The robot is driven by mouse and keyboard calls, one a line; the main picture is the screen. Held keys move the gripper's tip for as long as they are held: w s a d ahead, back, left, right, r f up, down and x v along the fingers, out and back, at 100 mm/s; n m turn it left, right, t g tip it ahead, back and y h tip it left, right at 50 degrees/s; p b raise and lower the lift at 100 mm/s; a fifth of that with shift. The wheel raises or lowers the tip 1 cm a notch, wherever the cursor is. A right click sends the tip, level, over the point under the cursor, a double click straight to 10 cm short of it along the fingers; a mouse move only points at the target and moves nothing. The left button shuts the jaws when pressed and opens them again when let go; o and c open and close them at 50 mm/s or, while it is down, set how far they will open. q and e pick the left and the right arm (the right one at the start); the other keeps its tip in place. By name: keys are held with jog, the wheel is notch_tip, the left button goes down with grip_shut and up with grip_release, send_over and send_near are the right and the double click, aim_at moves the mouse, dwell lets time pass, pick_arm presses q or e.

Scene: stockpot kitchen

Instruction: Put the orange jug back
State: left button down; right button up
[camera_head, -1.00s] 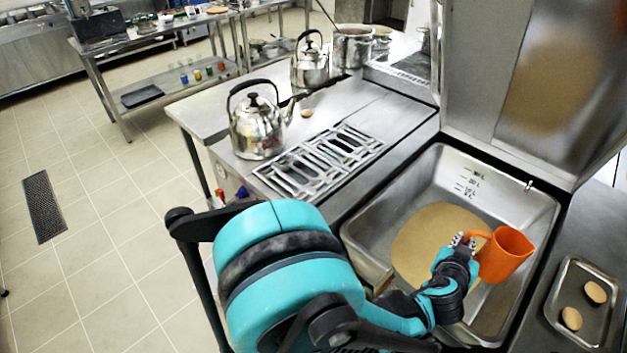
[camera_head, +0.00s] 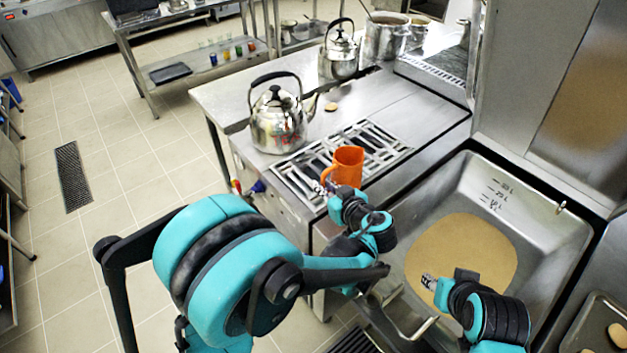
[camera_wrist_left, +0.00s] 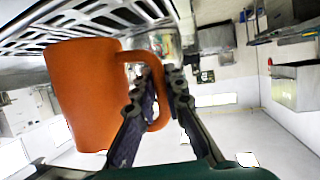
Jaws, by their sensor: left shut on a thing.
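The orange jug (camera_head: 347,168) is in front of the slotted grate on the counter left of the basin in the head view, with its open mouth up. I cannot tell whether it touches the grate. My left gripper (camera_head: 328,187) is shut on the jug's handle. In the left wrist view the jug (camera_wrist_left: 82,92) fills the left side and the gripper's fingers (camera_wrist_left: 164,78) close around the handle. My right gripper (camera_head: 431,283) is over the basin, apart from the jug; its finger state is unclear.
The steel basin (camera_head: 555,225) holds tan liquid. A slotted grate (camera_head: 385,142) lies on the counter, with a kettle (camera_head: 278,120) at its left. Another kettle (camera_head: 340,55) and a pot (camera_head: 386,40) stand behind. A tray (camera_head: 590,325) with tan pieces is at far right.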

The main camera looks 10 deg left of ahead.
pick_arm(q)
jog(key=s+d+r+n+g+y, duration=0.2)
jog(key=d+r+n, duration=0.1)
jog(key=shift+s+d+r+g+p, duration=0.1)
jog(key=shift+d+g+p, duration=0.15)
jog(key=shift+g+p, duration=0.15)
jog(key=shift+a, duration=0.1)
jog(key=b+x, duration=0.1)
jog(key=x, duration=0.3)
jog(key=f+b+x, duration=0.1)
jog(key=b+x, duration=0.1)
jog(key=x, duration=0.3)
jog(key=d+f+b+x, duration=0.1)
jog(key=x, duration=0.3)
jog(key=shift+a, duration=0.25)
notch_tip(320, 180, down, 3)
jog(key=shift+r+b, duration=0.2)
jog(key=shift+b, duration=0.6)
jog(key=shift+f, duration=0.45)
jog(key=c, duration=1.6)
grip_release()
